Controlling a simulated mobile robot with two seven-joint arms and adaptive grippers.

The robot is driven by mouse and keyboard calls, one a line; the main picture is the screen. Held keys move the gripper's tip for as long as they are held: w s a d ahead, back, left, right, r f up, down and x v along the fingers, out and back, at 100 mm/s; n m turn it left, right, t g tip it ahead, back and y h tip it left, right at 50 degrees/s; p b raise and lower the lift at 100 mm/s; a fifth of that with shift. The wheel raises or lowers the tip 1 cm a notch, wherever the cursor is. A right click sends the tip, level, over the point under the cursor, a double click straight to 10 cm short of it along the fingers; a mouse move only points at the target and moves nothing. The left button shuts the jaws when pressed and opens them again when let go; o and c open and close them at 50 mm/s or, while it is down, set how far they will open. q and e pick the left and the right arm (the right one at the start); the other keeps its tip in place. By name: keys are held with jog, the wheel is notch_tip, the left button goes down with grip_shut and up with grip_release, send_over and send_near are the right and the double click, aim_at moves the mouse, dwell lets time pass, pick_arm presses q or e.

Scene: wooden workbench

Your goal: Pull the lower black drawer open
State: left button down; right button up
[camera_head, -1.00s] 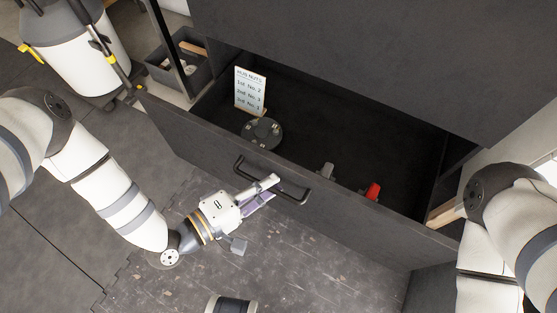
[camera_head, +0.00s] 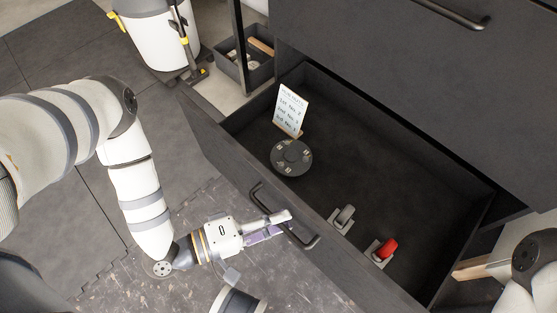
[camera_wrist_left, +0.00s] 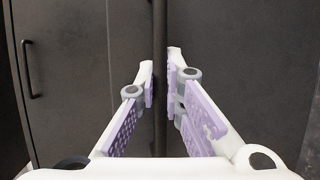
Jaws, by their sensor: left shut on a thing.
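The lower black drawer (camera_head: 345,268) is pulled out, and its inside shows in the head view. Its black bar handle (camera_head: 303,240) is on the outer front face. My left gripper (camera_head: 285,223) is at the handle, its fingers on either side of the bar. In the left wrist view the handle bar (camera_wrist_left: 159,75) runs upright between the two purple-padded fingers (camera_wrist_left: 160,95). The left gripper is shut on the handle. My right arm shows at the right edge of the head view, but its gripper is out of view.
In the drawer are a dark round hub (camera_head: 291,157), a small sign (camera_head: 291,110), a grey item (camera_head: 344,216) and a red-topped item (camera_head: 387,249). A closed upper drawer with a handle (camera_head: 452,13) is above. A white bin (camera_head: 152,40) stands at the back left.

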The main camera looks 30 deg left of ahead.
pick_arm(q)
jog(key=c, duration=2)
grip_release()
jog(key=shift+o, duration=0.2)
jog(key=v, duration=1.2)
